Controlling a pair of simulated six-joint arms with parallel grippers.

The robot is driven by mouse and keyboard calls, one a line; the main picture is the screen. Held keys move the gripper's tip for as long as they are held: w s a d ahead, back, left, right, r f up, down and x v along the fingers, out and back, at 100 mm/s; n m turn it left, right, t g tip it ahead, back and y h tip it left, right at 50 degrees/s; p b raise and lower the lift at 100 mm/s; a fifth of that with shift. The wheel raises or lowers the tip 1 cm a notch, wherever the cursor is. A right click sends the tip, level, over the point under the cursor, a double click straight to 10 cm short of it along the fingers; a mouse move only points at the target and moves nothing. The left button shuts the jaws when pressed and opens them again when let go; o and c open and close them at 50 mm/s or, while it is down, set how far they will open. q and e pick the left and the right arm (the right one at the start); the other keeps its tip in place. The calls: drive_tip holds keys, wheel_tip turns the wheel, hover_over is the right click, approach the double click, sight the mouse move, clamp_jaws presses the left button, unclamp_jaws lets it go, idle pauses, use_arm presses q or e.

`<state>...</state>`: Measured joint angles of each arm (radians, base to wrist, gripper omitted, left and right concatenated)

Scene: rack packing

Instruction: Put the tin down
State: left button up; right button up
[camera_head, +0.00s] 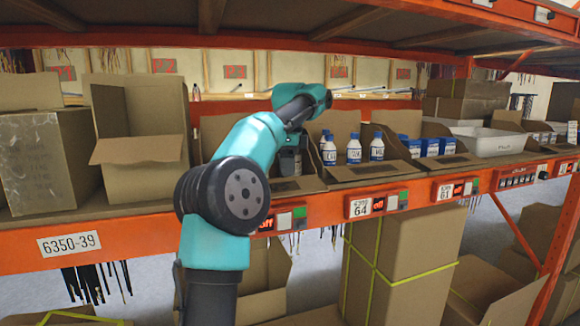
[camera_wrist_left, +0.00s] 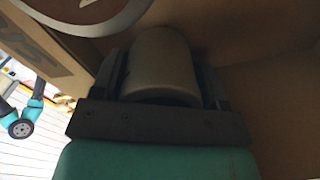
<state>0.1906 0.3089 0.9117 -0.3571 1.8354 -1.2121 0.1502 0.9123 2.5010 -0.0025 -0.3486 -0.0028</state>
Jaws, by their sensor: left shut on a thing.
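The tin (camera_wrist_left: 162,62) is a plain grey-brown cylinder in the left wrist view, seen between the dark fingers of my left gripper (camera_wrist_left: 158,88). My left gripper is shut on it, inside a cardboard bin whose brown walls (camera_wrist_left: 265,85) surround it. In the head view my left arm reaches over the shelf front, and the left gripper (camera_head: 290,160) points down into an open bin left of the white-and-blue bottles. I cannot make out the tin there, nor tell whether it touches the bin floor. My right gripper is not in view.
White bottles with blue caps (camera_head: 354,149) stand in the bin to the right, with blue-and-white boxes (camera_head: 430,147) beyond. A tall open carton (camera_head: 140,140) stands to the left. The orange shelf edge (camera_head: 130,236) runs in front. A round-edged object (camera_wrist_left: 85,12) is close by in the wrist view.

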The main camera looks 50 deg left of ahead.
use_arm(q)
drive_tip(key=shift+f, duration=0.35)
drive_tip(key=o, duration=1)
drive_tip(key=shift+r, duration=0.15)
